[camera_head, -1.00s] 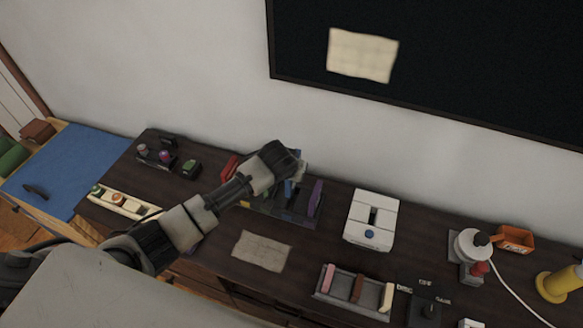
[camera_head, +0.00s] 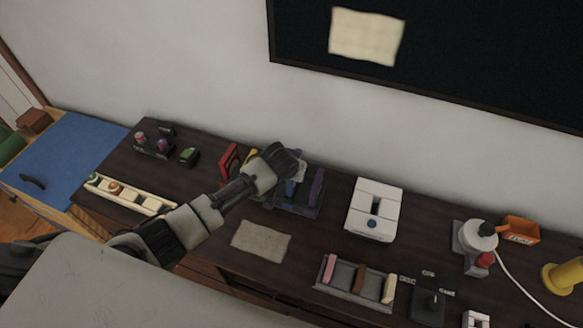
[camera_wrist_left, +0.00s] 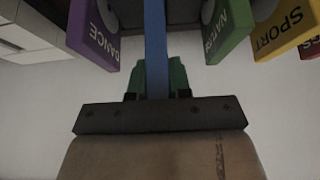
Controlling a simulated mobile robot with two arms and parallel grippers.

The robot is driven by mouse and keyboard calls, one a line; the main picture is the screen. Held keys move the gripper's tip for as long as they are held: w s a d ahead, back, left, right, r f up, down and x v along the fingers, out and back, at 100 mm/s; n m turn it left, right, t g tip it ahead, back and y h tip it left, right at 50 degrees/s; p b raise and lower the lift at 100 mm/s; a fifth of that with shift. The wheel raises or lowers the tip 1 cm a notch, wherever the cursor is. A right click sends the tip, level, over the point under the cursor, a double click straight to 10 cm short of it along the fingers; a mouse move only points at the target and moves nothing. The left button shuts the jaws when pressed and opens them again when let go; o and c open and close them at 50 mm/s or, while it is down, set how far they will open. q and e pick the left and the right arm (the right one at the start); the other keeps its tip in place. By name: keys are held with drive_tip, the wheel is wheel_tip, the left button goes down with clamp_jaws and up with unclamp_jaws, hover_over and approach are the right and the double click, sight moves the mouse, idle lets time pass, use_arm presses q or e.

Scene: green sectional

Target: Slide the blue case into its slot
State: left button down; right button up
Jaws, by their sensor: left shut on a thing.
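The blue case (camera_wrist_left: 155,45) is upright and edge-on in the left wrist view, between the jaws of my left gripper (camera_wrist_left: 157,85), which is shut on it. A purple DANCE case (camera_wrist_left: 97,30) is to its left there. A green NATURE case (camera_wrist_left: 228,30) and a yellow SPORT case (camera_wrist_left: 285,30) are to its right. In the head view my left gripper (camera_head: 280,166) is over the rack (camera_head: 298,210) and hides its middle. The purple case (camera_head: 317,186) and red case (camera_head: 230,157) show at either side. How deep the blue case sits is hidden.
A white box (camera_head: 374,208) stands right of the rack. A beige cloth (camera_head: 261,241) lies in front of it. A grey tray (camera_head: 338,292) with pink, brown and cream pieces is nearer right. A long cream tray (camera_head: 135,198) is at the left.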

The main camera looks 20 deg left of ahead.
use_arm(q)
drive_tip(key=shift+p, duration=0.95)
idle(1.6)
drive_tip(key=shift+f+b, duration=1.95)
drive_tip(key=shift+f, duration=0.95)
drive_tip(key=c, duration=1)
unclamp_jaws()
drive_tip(key=shift+o, duration=0.2)
drive_tip(key=v, duration=1.1)
